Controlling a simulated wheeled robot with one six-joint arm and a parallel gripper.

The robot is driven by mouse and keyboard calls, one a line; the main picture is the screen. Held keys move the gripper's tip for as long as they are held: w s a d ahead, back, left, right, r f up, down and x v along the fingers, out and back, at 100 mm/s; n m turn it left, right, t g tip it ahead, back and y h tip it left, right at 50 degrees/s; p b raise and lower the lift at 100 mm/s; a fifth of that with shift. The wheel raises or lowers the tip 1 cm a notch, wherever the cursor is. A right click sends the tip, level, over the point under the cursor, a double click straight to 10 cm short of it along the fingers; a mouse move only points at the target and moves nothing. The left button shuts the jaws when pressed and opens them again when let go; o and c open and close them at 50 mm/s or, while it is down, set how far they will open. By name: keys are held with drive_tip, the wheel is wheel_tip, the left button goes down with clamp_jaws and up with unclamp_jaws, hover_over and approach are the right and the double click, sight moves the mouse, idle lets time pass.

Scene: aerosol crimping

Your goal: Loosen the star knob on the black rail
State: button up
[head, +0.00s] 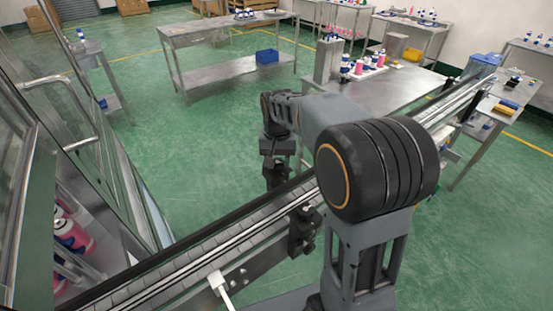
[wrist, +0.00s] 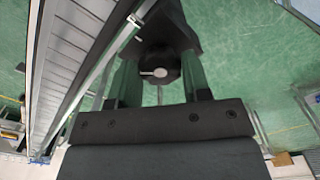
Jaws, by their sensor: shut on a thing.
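In the wrist view the star knob (wrist: 160,62) is dark, with a pale grey round centre. It sits between the two fingers of my gripper (wrist: 159,72), which is shut on it. A dark bracket above the knob joins it to the side of the conveyor. In the head view my gripper (head: 276,176) points down at the far side of the conveyor's black rail (head: 232,228). The fingertips and the knob are hidden there behind the rail.
The conveyor (head: 205,262) runs diagonally across the head view, with a black clamp (head: 302,226) on its near side. A glass-doored machine (head: 90,170) stands at the left. Steel tables (head: 190,32) with bottles stand behind. Green floor beyond my arm is clear.

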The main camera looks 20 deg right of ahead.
sight(278, 162)
drive_tip(key=n, duration=0.4)
drive_tip(key=shift+n, duration=2.6)
drive_tip(key=o, duration=0.9)
drive_tip(key=shift+o, duration=0.2)
drive_tip(key=shift+r, duration=0.1)
wheel_tip(278, 162, up, 14)
drive_tip(key=shift+f, duration=0.2)
